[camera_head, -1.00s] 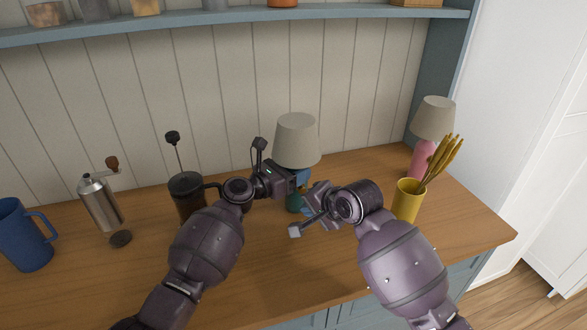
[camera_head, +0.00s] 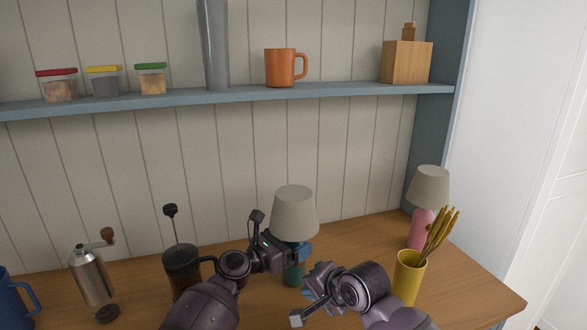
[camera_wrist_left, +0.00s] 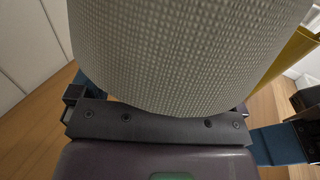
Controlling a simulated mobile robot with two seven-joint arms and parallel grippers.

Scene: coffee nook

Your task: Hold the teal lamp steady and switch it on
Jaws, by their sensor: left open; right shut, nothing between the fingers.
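The teal lamp stands upright on the wooden counter, with a beige shade (camera_head: 294,212) that looks unlit and a teal base (camera_head: 294,274) partly hidden. My left gripper (camera_head: 297,250) is open, with its blue fingers at the lamp's upper base just under the shade; I cannot tell whether they touch it. In the left wrist view the shade (camera_wrist_left: 190,50) fills the upper middle and hides most of the fingers. My right gripper (camera_head: 311,285) is shut and empty, just right of the lamp's base and low. The lamp's switch cannot be made out.
A yellow cup of utensils (camera_head: 408,278) and a pink lamp (camera_head: 420,230) stand to the right. A French press (camera_head: 182,270), a metal grinder (camera_head: 92,278) and a blue mug (camera_head: 12,305) stand to the left. A blue shelf (camera_head: 230,96) runs above.

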